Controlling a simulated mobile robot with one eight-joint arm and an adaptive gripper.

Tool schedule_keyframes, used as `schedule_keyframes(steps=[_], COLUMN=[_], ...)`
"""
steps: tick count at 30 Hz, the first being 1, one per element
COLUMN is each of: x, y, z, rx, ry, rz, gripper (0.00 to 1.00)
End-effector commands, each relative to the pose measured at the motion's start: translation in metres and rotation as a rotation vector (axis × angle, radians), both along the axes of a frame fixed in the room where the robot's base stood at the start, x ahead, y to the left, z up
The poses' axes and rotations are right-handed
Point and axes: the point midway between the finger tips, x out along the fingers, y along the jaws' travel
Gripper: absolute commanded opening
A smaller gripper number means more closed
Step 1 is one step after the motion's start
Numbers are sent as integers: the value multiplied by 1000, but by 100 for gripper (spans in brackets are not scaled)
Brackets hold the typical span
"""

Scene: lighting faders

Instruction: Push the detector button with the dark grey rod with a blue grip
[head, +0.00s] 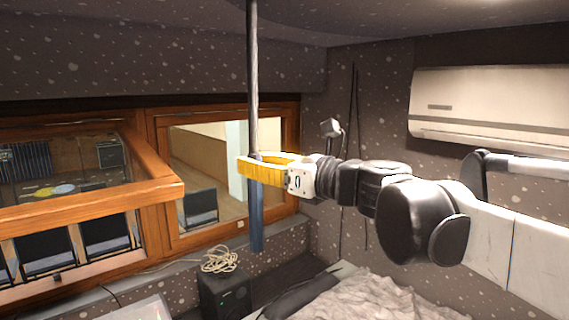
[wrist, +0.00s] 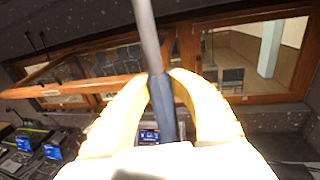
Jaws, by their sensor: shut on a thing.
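The dark grey rod (head: 252,80) stands almost upright in the head view, and its top end runs out of the picture. Its blue grip (head: 257,220) is at the lower end. My gripper (head: 248,168), with yellow fingers, is shut around the upper part of the blue grip. In the wrist view the fingertips (wrist: 160,80) close on the blue grip (wrist: 161,110), and the grey shaft (wrist: 146,35) rises out of the top of the picture. I cannot make out the detector or its button in either view.
A white air conditioner (head: 490,105) hangs on the right wall. Wood-framed windows (head: 225,175) are behind the rod. A black speaker (head: 225,296) and a coiled cable (head: 219,260) are below. Consoles with blue screens (wrist: 58,146) show at lower left in the wrist view.

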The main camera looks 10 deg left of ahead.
Motion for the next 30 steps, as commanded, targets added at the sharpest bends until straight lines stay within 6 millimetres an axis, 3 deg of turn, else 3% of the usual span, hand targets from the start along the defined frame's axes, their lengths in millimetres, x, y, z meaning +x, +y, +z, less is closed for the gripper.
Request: schedule_keyframes(steps=[23,30], x=[0,0], y=[0,0], z=[8,-6], rx=[0,0], ry=[0,0], rz=[0,0], gripper=[0,0])
